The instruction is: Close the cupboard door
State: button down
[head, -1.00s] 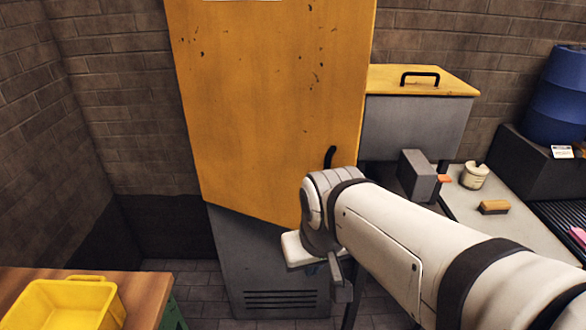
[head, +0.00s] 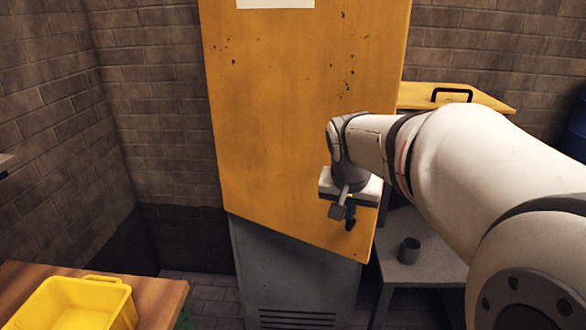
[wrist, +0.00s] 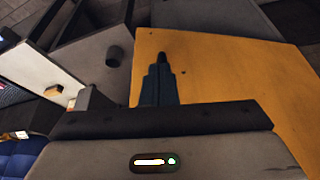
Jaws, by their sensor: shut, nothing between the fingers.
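The cupboard's orange door (head: 290,120), scuffed with dark chips, stands ajar. Its lower edge slopes down to the right, with the free right edge swung out from the grey cupboard body (head: 290,265). My gripper (head: 350,222) is shut and empty, in front of the door's lower right part, close to the free edge. In the wrist view the shut dark fingers (wrist: 161,60) lie over the orange door face (wrist: 225,75); whether they touch it I cannot tell. The door handle is not visible in the head view now; my arm covers that part.
A yellow bin (head: 80,304) sits on a wooden bench (head: 160,290) at the lower left. A grey cup (head: 409,250) stands on a low grey surface to the right. The brick wall closes off the left.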

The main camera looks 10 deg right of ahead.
jog(key=shift+w+d+f+p, duration=0.2)
jog(key=shift+w+d+f, duration=0.2)
jog(key=shift+w, duration=0.3)
jog(key=shift+w+d+f+p, duration=0.2)
jog(key=shift+w+d+f, duration=0.2)
jog(key=shift+w, duration=0.3)
jog(key=shift+w+d+f+p, duration=0.2)
jog(key=shift+w+d+f, duration=0.15)
jog(key=shift+w, duration=0.35)
